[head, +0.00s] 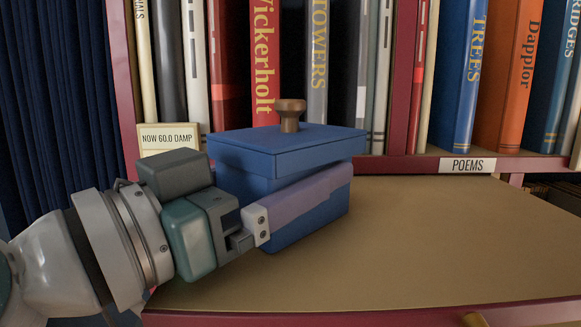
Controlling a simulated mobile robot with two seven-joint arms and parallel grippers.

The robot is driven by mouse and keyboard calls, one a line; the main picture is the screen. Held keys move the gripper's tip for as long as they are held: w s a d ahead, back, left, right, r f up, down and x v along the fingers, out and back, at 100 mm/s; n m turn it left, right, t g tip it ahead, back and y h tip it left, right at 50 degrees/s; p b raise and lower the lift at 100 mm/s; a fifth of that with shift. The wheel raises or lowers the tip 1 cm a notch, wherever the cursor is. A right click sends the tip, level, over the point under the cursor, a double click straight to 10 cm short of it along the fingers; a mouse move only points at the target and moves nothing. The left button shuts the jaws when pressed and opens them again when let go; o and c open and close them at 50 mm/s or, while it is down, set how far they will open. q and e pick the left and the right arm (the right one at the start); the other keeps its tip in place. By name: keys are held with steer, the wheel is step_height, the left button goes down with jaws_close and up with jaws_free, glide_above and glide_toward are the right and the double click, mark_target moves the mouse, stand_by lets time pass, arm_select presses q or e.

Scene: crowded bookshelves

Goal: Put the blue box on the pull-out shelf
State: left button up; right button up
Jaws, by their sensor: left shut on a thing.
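The blue box (232,180) has a lid with a brown knob (290,113). It is upright at the left part of the pull-out shelf (440,235), a tan board with a red front edge. My left gripper (310,190) comes in from the left and is shut on the blue box. One finger lies along the box's near side; the other finger is hidden behind the box. The box's lower edge is low over the board, and I cannot tell whether it touches. My right gripper is not in view.
Upright books (264,75) fill the bookcase behind the board. A "POEMS" label (467,166) is on the bookcase ledge, and a small card (168,138) reading "NOW 60.0 DAMP" stands at the left. A dark blue curtain (55,120) hangs at far left. The board's right half is clear.

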arm_select(q)
steer(key=o, duration=1.1)
steer(key=b+v, duration=0.3)
steer(key=v, duration=0.8)
steer(key=shift+s+f, duration=0.1)
steer(key=shift+s+a+b, duration=0.3)
